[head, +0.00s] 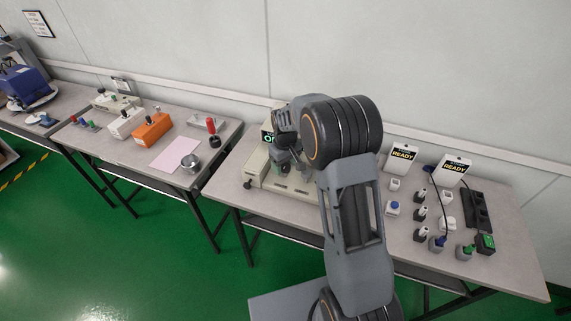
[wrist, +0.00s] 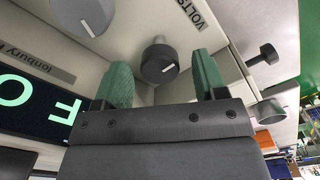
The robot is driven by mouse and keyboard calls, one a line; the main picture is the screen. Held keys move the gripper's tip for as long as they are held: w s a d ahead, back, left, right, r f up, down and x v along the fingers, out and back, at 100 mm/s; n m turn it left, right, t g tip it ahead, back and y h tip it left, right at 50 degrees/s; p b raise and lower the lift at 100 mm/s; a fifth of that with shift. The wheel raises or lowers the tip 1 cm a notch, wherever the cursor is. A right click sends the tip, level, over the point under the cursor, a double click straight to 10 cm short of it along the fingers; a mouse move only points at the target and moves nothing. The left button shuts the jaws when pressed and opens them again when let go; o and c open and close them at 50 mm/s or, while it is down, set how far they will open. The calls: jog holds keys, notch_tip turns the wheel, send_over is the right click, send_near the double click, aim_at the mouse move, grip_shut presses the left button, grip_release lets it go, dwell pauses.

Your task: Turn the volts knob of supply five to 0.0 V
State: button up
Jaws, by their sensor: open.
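The supply is a beige bench unit (head: 256,166) on the middle table, largely hidden behind my arm in the head view. Its dark display (wrist: 32,105) shows large green letters starting "OF". In the wrist view a dark grey round knob (wrist: 157,58) with a white pointer line sits between the two green fingers of my gripper (wrist: 162,68). The fingers are apart, with visible space on both sides of the knob. The VOLTS label (wrist: 192,12) is close to this knob. A second grey knob (wrist: 85,14) with a white line is at upper left. The supply's number is not readable.
A small dark knob on a stem (wrist: 263,55) and a grey cylindrical part (wrist: 270,112) are right of my gripper. Testers with READY signs (head: 402,153), plugs and a dark socket strip (head: 477,210) occupy the table's right. An orange box (head: 152,130) stands on the left table.

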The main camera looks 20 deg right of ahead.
aim_at(287, 169)
notch_tip(287, 169, up, 14)
jog(key=shift+f, duration=0.15)
dwell(0.3)
dwell(0.4)
jog(key=s+r+m+t+p, duration=0.1)
jog(key=s+r+m+p, duration=0.1)
jog(key=s, duration=0.9)
jog(key=s+r+m+t+p, duration=0.2)
jog(key=s, duration=1)
jog(key=shift+s+a+r+t, duration=0.15)
jog(key=shift+s+r+t, duration=0.05)
jog(key=shift+s+t, duration=0.1)
